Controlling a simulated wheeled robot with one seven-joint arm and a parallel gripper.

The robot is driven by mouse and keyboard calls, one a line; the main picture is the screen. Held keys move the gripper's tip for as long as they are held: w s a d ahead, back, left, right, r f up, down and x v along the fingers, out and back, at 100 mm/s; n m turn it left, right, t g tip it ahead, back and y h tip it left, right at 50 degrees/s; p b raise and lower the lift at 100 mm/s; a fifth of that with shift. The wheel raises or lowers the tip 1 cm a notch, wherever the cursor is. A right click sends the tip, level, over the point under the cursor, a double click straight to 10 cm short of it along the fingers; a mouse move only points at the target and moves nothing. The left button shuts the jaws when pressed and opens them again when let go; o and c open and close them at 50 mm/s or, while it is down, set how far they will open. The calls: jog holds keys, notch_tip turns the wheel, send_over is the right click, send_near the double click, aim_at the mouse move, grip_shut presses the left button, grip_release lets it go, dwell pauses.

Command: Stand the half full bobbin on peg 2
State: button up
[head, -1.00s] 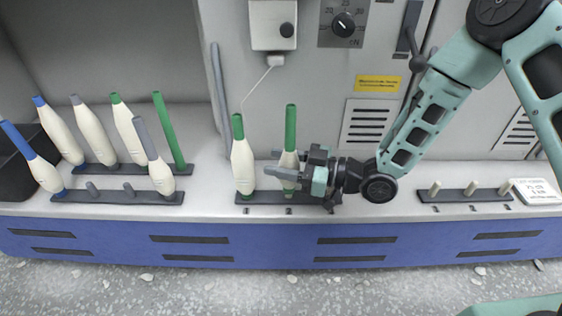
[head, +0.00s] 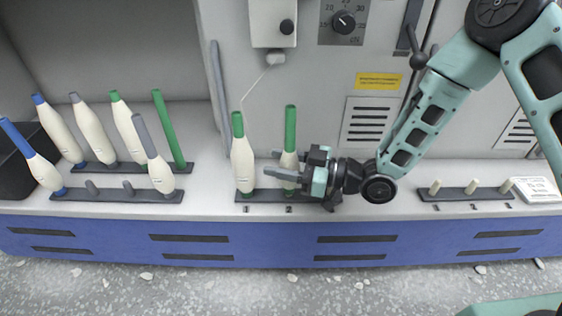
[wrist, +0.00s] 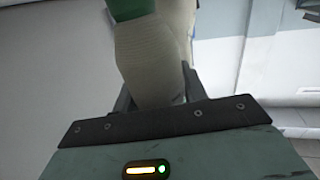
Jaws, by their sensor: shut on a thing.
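The half full bobbin (head: 290,130), with a long bare green tube above a cream yarn body, stands upright over the label 2 of the middle rack (head: 265,196). My gripper (head: 275,164) reaches in from the right, shut on its yarn body. The wrist view shows the cream yarn (wrist: 150,60) and green tube (wrist: 130,8) close up between the fingers. Peg 2 itself is hidden, and I cannot tell whether the bobbin's foot is fully seated. A fuller green-tubed bobbin (head: 242,160) stands just left, on peg 1.
The left racks hold several cream bobbins with blue, grey and green tubes, and a bare green tube (head: 168,130). The front left rack (head: 118,197) has two free pegs. The right rack (head: 466,195) has bare pegs. A grey machine panel stands behind; the shelf's front edge is near.

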jog(key=shift+f+b, duration=0.3)
jog(key=shift+f, duration=0.15)
jog(key=o, duration=0.7)
jog(key=p+v, duration=0.1)
jog(key=v, duration=1)
jog(key=shift+r, duration=0.1)
dwell(0.5)
